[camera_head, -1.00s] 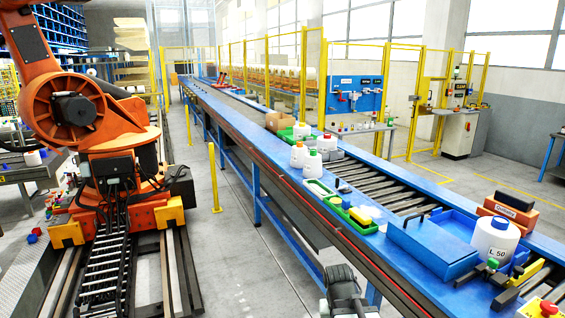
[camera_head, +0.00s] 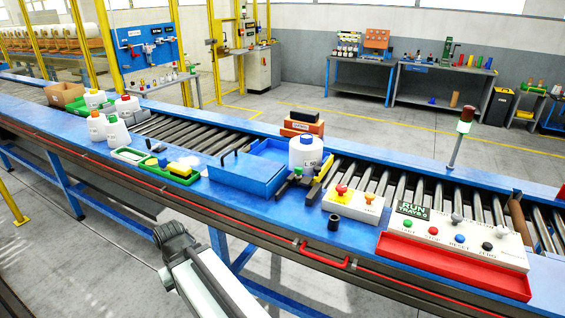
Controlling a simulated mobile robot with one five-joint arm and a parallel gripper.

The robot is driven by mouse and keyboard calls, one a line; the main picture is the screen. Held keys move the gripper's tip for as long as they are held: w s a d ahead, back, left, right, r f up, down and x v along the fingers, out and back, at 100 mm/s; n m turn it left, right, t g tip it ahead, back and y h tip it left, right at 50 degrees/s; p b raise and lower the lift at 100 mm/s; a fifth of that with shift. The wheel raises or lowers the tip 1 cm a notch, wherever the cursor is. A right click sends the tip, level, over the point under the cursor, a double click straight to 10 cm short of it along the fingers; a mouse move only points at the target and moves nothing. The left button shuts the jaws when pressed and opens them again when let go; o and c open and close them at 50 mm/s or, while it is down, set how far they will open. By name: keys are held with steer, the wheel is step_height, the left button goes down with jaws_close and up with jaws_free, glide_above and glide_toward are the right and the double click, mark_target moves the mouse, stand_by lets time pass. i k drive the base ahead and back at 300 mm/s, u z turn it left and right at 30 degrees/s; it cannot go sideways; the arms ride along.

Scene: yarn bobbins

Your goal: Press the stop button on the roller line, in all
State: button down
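A white control panel (camera_head: 512,255) with a red front edge stands on the near side of the roller line (camera_head: 400,188) at the right. It carries a row of small green, red, blue and black buttons. The red button (camera_head: 433,230) is second from the left; its label is too small to read surely. To its left, a pale box (camera_head: 352,205) bears a red mushroom button (camera_head: 341,189) on yellow and a smaller orange button (camera_head: 369,198). Part of my arm shows at the lower left, well apart from both button boxes. No gripper fingers are visible.
A red rail (camera_head: 325,262) runs along the line's front edge. A signal lamp post (camera_head: 462,130) rises behind the panel.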

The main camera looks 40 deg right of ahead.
mark_target(433, 231)
steer(key=k, duration=0.5)
steer(key=z, duration=2)
steer(key=k, duration=0.65)
steer(key=z, duration=0.3)
